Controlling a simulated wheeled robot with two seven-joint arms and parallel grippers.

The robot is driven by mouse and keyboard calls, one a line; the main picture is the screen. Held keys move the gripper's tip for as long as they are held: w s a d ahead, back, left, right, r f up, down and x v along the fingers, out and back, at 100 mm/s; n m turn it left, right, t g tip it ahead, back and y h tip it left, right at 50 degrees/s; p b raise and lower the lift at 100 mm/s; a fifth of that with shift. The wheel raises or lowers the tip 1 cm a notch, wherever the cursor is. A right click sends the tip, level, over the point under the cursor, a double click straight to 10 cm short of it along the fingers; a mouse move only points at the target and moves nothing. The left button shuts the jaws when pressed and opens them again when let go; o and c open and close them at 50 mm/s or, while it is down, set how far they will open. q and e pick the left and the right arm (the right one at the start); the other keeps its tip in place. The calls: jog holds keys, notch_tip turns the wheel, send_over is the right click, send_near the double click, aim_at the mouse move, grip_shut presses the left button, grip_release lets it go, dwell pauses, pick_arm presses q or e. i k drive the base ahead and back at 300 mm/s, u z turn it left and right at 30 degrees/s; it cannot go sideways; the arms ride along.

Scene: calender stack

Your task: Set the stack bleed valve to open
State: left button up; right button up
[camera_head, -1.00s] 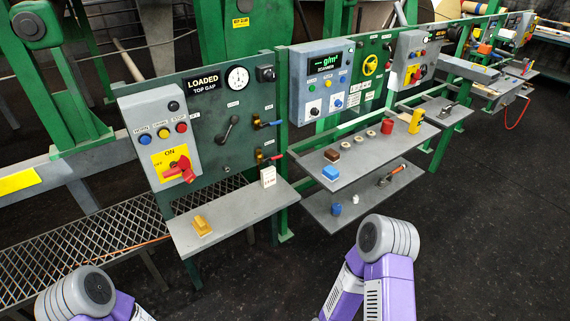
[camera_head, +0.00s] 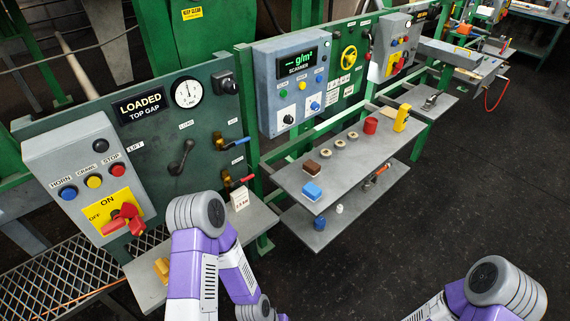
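The green panel (camera_head: 205,110) on the left carries two small brass valves. The upper one has a blue lever (camera_head: 240,142) pointing right. The lower one has a red lever (camera_head: 243,181), also pointing right and slightly up. Their small labels are too small to read, so I cannot tell which is the stack bleed valve. My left arm's purple and grey links stand low in front of the panel, below the valves. My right arm's links show at the lower right, away from the panel. Neither gripper is in view.
A grey box with a red rotary switch (camera_head: 124,218) is left of a black lever (camera_head: 182,157). A white card (camera_head: 239,199) stands on the ledge below the valves. A shelf (camera_head: 343,172) with small items extends right. The dark floor is clear.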

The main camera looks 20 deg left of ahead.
aim_at(233, 184)
jog(key=u, duration=0.15)
jog(key=i, duration=0.9)
jog(key=u, duration=0.55)
